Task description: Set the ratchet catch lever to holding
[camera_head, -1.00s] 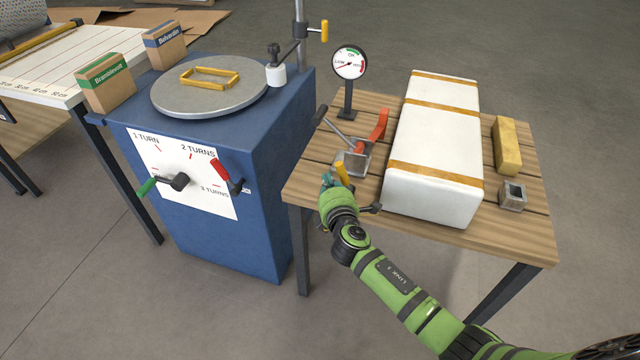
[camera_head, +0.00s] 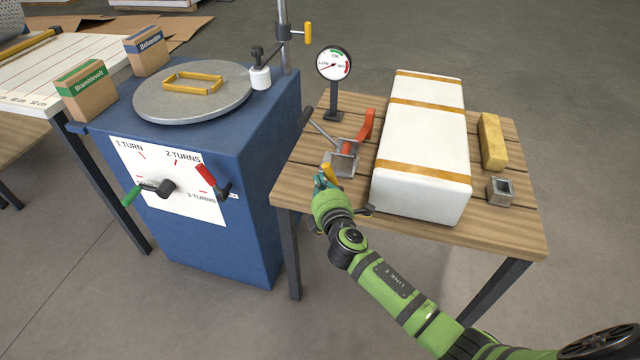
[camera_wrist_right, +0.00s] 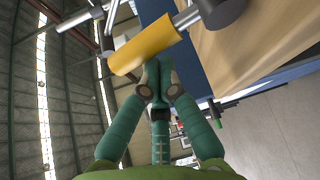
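A small winch-like device (camera_head: 341,162) sits at the near left of the wooden table, with a red lever (camera_head: 365,127) slanting up and a dark-gripped handle (camera_head: 307,117) to the left. A short yellow-handled lever (camera_head: 328,172) stands at its near side. I cannot tell from markings which lever is the ratchet catch. My right gripper (camera_head: 320,182) is at the yellow handle. In the right wrist view the yellow handle (camera_wrist_right: 145,46) crosses just beyond my fingertips (camera_wrist_right: 156,68), which are together and at or touching its edge; no clear grasp shows. My left gripper is not in view.
A white strapped package (camera_head: 423,150) lies right of the device. A dial gauge (camera_head: 334,65) stands behind it. A yellow block (camera_head: 492,141) and a metal square tube (camera_head: 500,190) lie at the right. A blue cabinet (camera_head: 220,240) with cranks stands close at the left.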

